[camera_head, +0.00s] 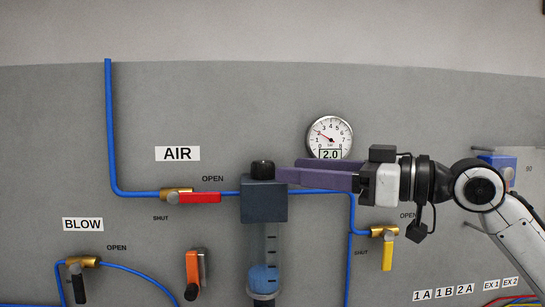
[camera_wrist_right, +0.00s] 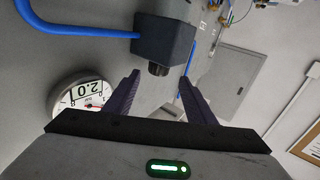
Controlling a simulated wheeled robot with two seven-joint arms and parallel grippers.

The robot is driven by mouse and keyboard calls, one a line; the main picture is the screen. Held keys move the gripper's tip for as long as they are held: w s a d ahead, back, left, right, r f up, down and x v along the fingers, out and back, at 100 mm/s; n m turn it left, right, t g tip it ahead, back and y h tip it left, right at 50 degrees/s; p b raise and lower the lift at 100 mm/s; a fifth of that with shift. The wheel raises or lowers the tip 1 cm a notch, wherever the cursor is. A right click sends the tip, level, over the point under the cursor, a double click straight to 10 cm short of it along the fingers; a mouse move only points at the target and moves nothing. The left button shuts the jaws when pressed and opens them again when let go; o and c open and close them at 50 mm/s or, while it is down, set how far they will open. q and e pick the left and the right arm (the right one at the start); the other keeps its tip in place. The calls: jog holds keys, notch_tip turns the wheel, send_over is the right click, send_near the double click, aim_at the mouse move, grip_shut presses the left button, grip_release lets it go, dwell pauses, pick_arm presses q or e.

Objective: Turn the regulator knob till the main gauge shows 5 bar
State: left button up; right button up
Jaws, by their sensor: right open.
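The regulator is a dark blue-grey block (camera_head: 264,204) on the wall panel with a black knob (camera_head: 262,170) on top. The main gauge (camera_head: 329,136) is round and white, above and right of the knob; its display reads 2.0. My right gripper (camera_head: 280,173) comes in from the right, open and empty, its purple fingertips just right of the knob. In the right wrist view the knob (camera_wrist_right: 158,69) lies in line with the gap between the open fingers (camera_wrist_right: 159,80), near the tips. I see no contact. My left gripper is out of view.
A blue air pipe (camera_head: 110,130) runs to the regulator through a red-handled valve (camera_head: 198,197) marked AIR. A yellow-handled valve (camera_head: 387,252) sits below my right gripper. An orange lever (camera_head: 194,270) and a BLOW valve (camera_head: 80,270) are lower left. The wall above the knob is clear.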

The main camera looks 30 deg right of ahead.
aim_at(272, 168)
jog(key=p+x, duration=0.2)
jog(key=x, duration=0.2)
jog(key=shift+w+r+p, duration=0.2)
jog(key=shift+w+p, duration=0.05)
jog(key=shift+p, duration=0.05)
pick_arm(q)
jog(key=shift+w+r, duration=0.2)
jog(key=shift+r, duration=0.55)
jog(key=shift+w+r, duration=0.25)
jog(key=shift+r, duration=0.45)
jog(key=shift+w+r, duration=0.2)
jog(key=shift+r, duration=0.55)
pick_arm(e)
jog(key=shift+w+a+f, duration=0.25)
jog(key=shift+w+a, duration=0.15)
jog(key=shift+w, duration=0.2)
jog(key=shift+c, duration=0.3)
jog(key=c, duration=1)
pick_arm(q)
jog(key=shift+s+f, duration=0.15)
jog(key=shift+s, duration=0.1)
